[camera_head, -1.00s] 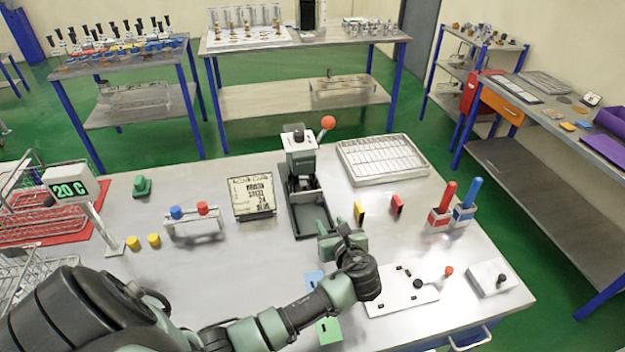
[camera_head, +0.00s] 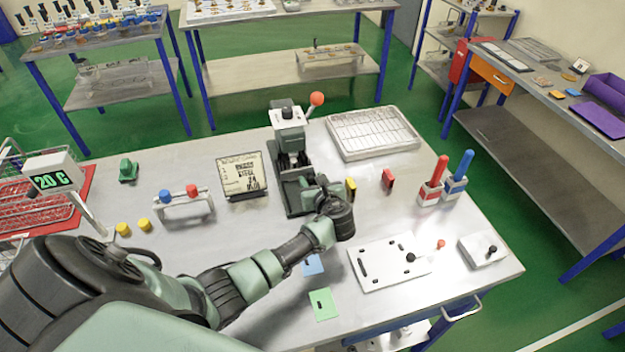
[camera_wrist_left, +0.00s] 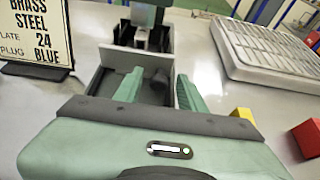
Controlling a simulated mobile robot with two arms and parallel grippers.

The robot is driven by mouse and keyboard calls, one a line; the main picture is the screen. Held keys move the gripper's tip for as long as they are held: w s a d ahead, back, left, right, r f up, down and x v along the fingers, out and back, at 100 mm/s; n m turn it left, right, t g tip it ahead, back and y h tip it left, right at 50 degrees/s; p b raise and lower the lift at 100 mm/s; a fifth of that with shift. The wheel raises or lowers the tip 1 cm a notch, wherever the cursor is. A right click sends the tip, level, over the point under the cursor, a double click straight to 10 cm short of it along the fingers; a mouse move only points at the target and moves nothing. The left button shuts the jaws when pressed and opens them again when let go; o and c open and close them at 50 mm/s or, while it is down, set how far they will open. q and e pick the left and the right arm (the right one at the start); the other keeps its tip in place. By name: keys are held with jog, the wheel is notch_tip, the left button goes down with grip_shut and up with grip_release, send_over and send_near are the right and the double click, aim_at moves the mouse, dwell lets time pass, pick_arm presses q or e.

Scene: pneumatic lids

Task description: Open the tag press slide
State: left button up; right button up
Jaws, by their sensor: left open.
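The tag press (camera_head: 289,128) stands upright at the back middle of the table, with a lever ending in an orange-red ball (camera_head: 316,98). Its dark grey slide tray (camera_head: 294,203) reaches toward me along the base; the tray also shows in the left wrist view (camera_wrist_left: 104,82). My left gripper (camera_head: 311,183) is over the near right part of the tray and hides some of it. In the left wrist view the two green fingers (camera_wrist_left: 160,88) are apart, with a grey upright plate and a dark round part showing between and beyond them. I cannot tell whether they touch. My right gripper is not in view.
A sign (camera_head: 241,172) stands left of the press and a wire-grid tray (camera_head: 372,133) right of it. Yellow (camera_head: 350,189) and red (camera_head: 388,179) blocks stand close to my gripper's right. A white plate (camera_head: 385,266) lies in front.

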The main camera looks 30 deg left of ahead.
pick_arm(q)
grip_shut()
dwell(1.4)
